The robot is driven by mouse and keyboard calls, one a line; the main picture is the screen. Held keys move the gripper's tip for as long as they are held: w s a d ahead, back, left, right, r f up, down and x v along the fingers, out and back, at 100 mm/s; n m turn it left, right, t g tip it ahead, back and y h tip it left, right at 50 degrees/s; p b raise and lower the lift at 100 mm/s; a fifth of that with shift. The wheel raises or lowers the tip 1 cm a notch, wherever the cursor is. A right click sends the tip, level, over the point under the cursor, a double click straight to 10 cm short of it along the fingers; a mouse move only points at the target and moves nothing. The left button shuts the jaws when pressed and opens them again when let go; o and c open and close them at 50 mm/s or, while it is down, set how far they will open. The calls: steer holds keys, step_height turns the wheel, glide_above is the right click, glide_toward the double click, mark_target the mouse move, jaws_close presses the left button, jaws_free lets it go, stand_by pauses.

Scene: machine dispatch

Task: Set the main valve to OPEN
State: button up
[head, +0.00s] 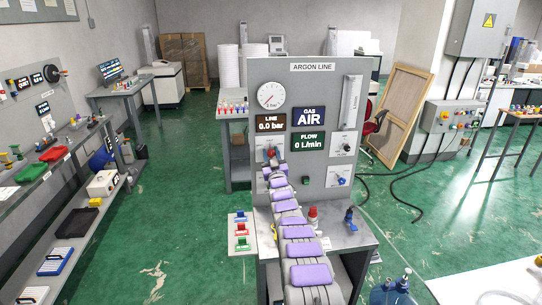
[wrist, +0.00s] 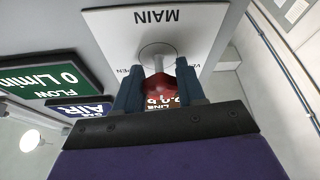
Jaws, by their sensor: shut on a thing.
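The main valve has a white plate marked MAIN (wrist: 155,18) and a red handle (wrist: 158,88) on a round grey hub. In the wrist view the plate appears upside down, with its side lettering partly hidden by my fingers. My gripper (wrist: 158,80) has its two blue fingers shut on the red handle, one on each side. In the head view the red valve handle (head: 271,153) is on the left of the ARGON LINE panel (head: 330,80), with my gripper (head: 272,166) at it. Which mark the handle points to cannot be told.
The panel shows LINE 0.0 bar (head: 271,122), GAS AIR (head: 308,116) and FLOW 0 L/min (head: 308,142). A FLOW knob (head: 346,147) and a blue-handled valve (head: 341,181) are on its right. A red-topped part (head: 313,215) and a blue fitting (head: 350,218) stand on the bench below.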

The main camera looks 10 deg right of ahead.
steer(key=shift+a+m, duration=0.1)
steer(key=shift+m, duration=0.2)
steer(key=m+h, duration=0.2)
steer(key=m, duration=0.2)
steer(key=m+h, duration=0.2)
steer(key=m, duration=0.2)
steer(key=shift+a+h, duration=0.1)
steer(key=shift+h, duration=0.2)
steer(key=m+g+h, duration=0.1)
steer(key=m, duration=0.1)
steer(key=m+h+p, duration=0.1)
steer(key=m, duration=0.2)
steer(key=shift+r+g+h, duration=0.15)
steer(key=shift+g+h, duration=0.15)
steer(key=shift+g, duration=0.1)
steer(key=shift+m+g+h+p, duration=0.3)
steer(key=shift+m+p, duration=0.15)
steer(key=shift+m, duration=1.25)
steer(key=o, duration=1)
steer(key=shift+c, duration=0.2)
